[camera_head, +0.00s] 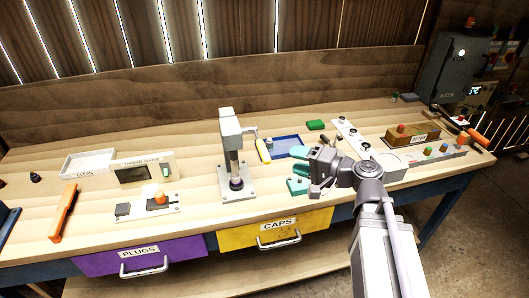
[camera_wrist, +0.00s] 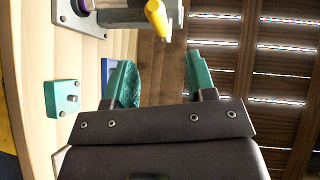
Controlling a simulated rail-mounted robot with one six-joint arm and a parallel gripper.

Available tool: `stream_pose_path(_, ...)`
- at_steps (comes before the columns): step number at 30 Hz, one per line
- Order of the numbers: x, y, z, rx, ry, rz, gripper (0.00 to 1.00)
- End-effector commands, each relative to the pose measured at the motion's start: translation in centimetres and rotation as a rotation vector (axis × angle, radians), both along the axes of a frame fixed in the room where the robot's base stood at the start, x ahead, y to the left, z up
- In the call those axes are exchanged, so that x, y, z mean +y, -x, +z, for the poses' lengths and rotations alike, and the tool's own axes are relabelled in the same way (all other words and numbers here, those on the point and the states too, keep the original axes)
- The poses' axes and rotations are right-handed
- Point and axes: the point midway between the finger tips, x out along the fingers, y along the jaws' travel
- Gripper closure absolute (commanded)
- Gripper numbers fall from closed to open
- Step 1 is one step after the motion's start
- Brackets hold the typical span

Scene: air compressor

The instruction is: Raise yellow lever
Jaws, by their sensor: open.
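The yellow lever (camera_head: 263,150) sticks out from the right side of the grey press-like stand (camera_head: 230,150) on the workbench. In the head view it slants down. In the wrist view the yellow lever (camera_wrist: 155,17) is at the top middle, beyond my fingertips and roughly in line with the gap between them. My gripper (camera_head: 297,160) is right of the lever in the head view, its teal fingers pointing left towards it. The wrist view shows my gripper (camera_wrist: 162,75) open, with nothing between the fingers. The lever and the fingers are apart.
A teal block (camera_head: 297,186) with a knob lies on the bench just below my gripper. A blue tray (camera_head: 289,141) lies behind it. A purple drawer (camera_head: 140,257) and a yellow drawer (camera_head: 275,232) are under the bench front. A wooden wall stands behind.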

Motion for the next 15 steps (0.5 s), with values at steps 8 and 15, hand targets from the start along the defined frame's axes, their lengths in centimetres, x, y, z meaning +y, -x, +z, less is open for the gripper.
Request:
stream_pose_path(8,3.4,-2.0,-0.9,0.001,0.003,0.008,0.49)
stream_pose_path(15,8.0,-4.6,-1.7,0.001,0.004,0.008,0.49)
